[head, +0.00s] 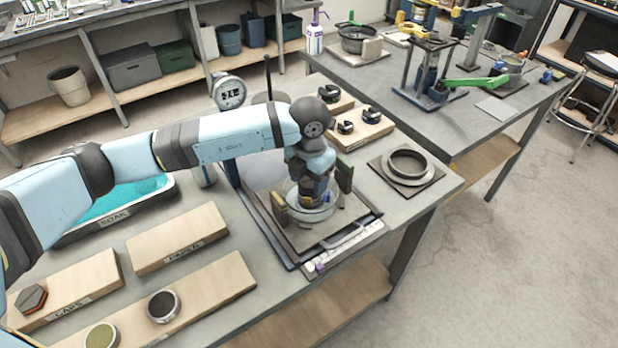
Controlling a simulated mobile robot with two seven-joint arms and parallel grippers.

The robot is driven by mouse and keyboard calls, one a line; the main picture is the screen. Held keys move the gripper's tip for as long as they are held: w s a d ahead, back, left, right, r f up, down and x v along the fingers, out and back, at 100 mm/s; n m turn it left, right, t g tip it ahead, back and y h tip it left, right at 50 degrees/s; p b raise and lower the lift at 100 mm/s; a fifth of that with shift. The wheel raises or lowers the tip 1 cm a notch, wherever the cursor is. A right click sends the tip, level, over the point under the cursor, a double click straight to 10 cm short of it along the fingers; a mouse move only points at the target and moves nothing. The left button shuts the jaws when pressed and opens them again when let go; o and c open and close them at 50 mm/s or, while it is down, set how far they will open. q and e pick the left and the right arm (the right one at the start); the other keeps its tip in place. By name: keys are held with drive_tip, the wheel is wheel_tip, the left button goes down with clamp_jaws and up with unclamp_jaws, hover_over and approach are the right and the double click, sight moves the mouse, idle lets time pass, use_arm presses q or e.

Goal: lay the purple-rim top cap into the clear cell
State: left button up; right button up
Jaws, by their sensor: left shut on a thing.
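The clear cell (325,213) is a round, glassy ring on a square plate in the framed stand near the bench's right front edge. My left gripper (312,200) reaches down from above, directly over the cell and within its outline. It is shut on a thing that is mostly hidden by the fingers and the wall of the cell. This looks to be the top cap, but I cannot make out its purple rim. I cannot tell whether it touches the cell. My right gripper is not in view.
A hexagonal dark cap with a reddish rim (32,299) lies on the caps board (90,277). Two round parts rest on the front board (215,290). A teal soak tray (120,200) stands at left. A grey ring (410,163) sits right of the cell.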

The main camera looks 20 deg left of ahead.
use_arm(q)
drive_tip(key=shift+f, duration=0.1)
idle(0.6)
drive_tip(key=o, duration=1.2)
